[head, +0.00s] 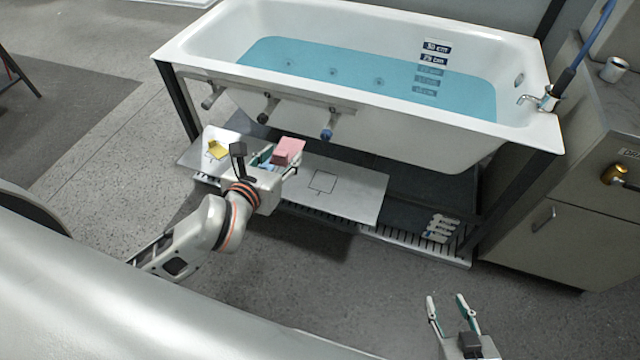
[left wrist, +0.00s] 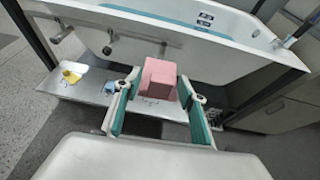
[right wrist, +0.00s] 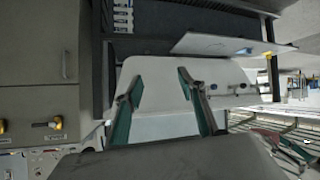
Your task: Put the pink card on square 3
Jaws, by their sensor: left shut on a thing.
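The pink card (head: 288,151) looks like a thick pink block. My left gripper (head: 279,163) is shut on it and holds it over the white board (head: 360,192) under the tub's front side. In the left wrist view the pink card (left wrist: 158,84) sits between the two fingers. An outlined empty square (head: 323,181) shows on the board, right of the gripper; its number is too small to read here. My right gripper (head: 448,304) is open and empty, low at the front right, away from the board.
A yellow piece (head: 217,150) and a blue piece (head: 266,160) lie on the board to the left. The bathtub (head: 400,125) with three front knobs (head: 268,111) stands above. A grated rack (head: 415,243) borders the board. A cabinet (head: 540,230) stands at right.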

